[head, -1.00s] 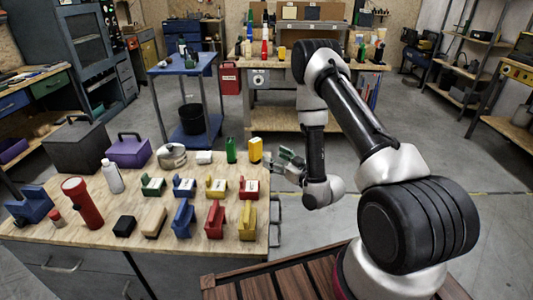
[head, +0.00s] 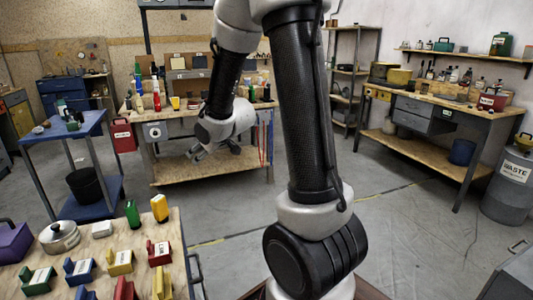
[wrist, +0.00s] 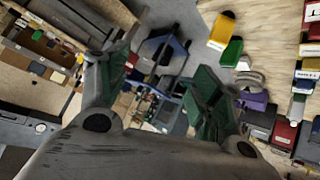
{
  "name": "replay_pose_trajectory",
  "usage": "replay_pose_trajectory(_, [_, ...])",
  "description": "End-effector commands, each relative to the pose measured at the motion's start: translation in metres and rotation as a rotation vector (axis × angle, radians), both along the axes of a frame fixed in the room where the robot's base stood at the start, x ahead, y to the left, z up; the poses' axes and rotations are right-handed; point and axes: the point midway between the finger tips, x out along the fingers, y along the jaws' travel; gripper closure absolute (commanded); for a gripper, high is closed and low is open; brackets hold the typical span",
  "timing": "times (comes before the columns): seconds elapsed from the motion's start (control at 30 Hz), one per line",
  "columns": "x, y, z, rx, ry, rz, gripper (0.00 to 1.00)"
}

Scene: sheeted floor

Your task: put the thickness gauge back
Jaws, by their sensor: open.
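I cannot tell which object is the thickness gauge; nothing in view is clearly readable as one. My gripper (head: 215,152) is open and hangs off the table's right side, in front of the far workbench in the head view. In the wrist view its two green-padded fingers (wrist: 165,68) are spread apart with nothing between them. On the near table (head: 125,245) stand several coloured blocks with white labels, among them a green one (head: 38,280), a blue one (head: 80,270), a yellow one (head: 120,262) and a red one (head: 159,253). The gripper touches none of them.
A blue cart (head: 68,132) stands back left. A cluttered workbench (head: 170,120) is behind, another bench (head: 440,112) at right. The floor (head: 420,235) at right is clear.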

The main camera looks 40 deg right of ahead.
Motion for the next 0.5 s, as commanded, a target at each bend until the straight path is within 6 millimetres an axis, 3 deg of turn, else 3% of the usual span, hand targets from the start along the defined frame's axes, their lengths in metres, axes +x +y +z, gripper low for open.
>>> replay_pose_trajectory(0.03, [-0.02,-0.006,0.024,-0.005,0.027,-0.039,0.34])
replay_pose_trajectory(0.2, [-0.111,-0.021,0.07,0.021,0.19,-0.175,0.34])
replay_pose_trajectory(0.4, [-0.23,-0.018,0.097,0.093,0.376,-0.281,0.34])
replay_pose_trajectory(0.5, [-0.274,-0.013,0.101,0.123,0.445,-0.303,0.34])
